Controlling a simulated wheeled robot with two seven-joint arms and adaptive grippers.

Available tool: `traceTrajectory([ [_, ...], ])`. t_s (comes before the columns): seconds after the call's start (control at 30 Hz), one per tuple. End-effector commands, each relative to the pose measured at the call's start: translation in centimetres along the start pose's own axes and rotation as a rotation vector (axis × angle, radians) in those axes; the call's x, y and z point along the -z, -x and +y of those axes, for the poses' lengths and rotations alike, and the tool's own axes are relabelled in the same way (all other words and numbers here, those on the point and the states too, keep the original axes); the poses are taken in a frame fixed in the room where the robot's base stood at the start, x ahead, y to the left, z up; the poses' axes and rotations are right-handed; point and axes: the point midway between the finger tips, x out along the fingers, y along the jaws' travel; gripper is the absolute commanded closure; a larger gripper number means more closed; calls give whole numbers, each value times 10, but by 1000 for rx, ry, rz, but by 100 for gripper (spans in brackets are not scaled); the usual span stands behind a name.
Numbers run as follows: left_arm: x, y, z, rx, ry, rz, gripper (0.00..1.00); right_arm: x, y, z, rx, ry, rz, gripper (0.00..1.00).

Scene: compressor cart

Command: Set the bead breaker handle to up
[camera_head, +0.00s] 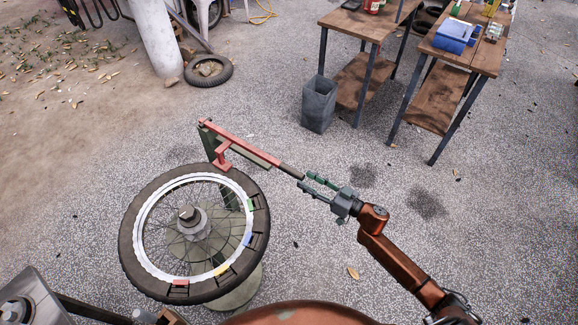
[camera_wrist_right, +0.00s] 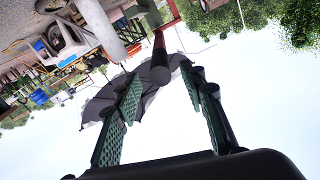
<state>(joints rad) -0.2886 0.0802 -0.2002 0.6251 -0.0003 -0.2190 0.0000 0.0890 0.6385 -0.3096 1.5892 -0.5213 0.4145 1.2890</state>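The bead breaker handle is a red bar (camera_head: 240,146) with a dark round grip (camera_head: 291,171) at its free end. It runs from a green post (camera_head: 209,147) beside the spoked wheel toward my right gripper. Its slope is hard to judge from above. My right gripper (camera_head: 315,187) is open, its green fingers pointing at the grip. In the right wrist view, the grip's end (camera_wrist_right: 160,74) shows in the gap between the open fingers (camera_wrist_right: 159,80), with no visible contact on either side. My left gripper is not in view.
The tyre on its spoked wheel (camera_head: 130,245) lies on the green stand left of my right arm. Wooden tables (camera_head: 366,22) and a grey bin (camera_head: 319,104) stand at the back. A loose tyre (camera_head: 209,71) lies by a pale post. The floor (camera_head: 500,230) at right is clear.

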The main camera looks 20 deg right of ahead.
Motion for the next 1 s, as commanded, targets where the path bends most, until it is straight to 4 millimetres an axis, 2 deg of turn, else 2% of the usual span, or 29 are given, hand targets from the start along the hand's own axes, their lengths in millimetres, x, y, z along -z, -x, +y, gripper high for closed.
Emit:
traceTrajectory([
  [0.3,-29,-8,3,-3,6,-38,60,0,-44,1,-1,0,2,62],
  [0.5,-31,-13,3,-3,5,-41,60,0,-68,1,-1,0,1,62],
  [0.87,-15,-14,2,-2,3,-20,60,1,-76,0,0,0,1,62],
  [1.0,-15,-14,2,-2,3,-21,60,1,-75,0,0,0,1,70],
])
